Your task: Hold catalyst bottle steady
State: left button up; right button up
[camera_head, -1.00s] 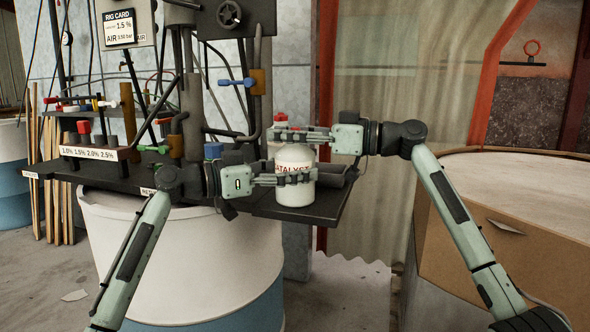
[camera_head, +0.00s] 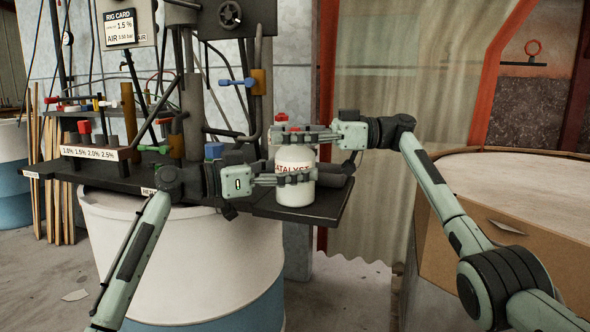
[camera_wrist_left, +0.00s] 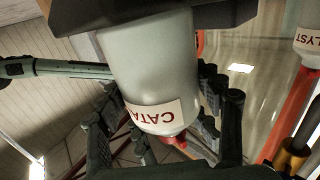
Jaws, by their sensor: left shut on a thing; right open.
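The white catalyst bottle (camera_head: 296,194) with a red-lettered label stands upright on the dark shelf (camera_head: 328,205). My left gripper (camera_head: 285,179) is shut around its body, just below the label. In the left wrist view the bottle (camera_wrist_left: 150,62) appears upside down between the fingers (camera_wrist_left: 160,125), its red cap (camera_wrist_left: 172,138) partly hidden. My right gripper (camera_head: 300,136) is open at the height of the bottle's top, and its fingers hide most of the cap there. I cannot tell whether they touch it.
A second labelled bottle (camera_wrist_left: 308,38) shows at the right edge of the left wrist view. The rig's pipes and valves (camera_head: 240,82) stand left of the bottle. A white drum (camera_head: 180,265) is below the shelf. A brown-sided round container (camera_head: 520,245) is at right.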

jog(key=d, duration=0.6)
jog(key=shift+w, duration=0.3)
pick_arm(q)
jog(key=o, duration=1.2)
jog(key=shift+r, duration=0.15)
jog(key=shift+r, duration=0.6)
pick_arm(e)
jog(key=shift+r, duration=0.2)
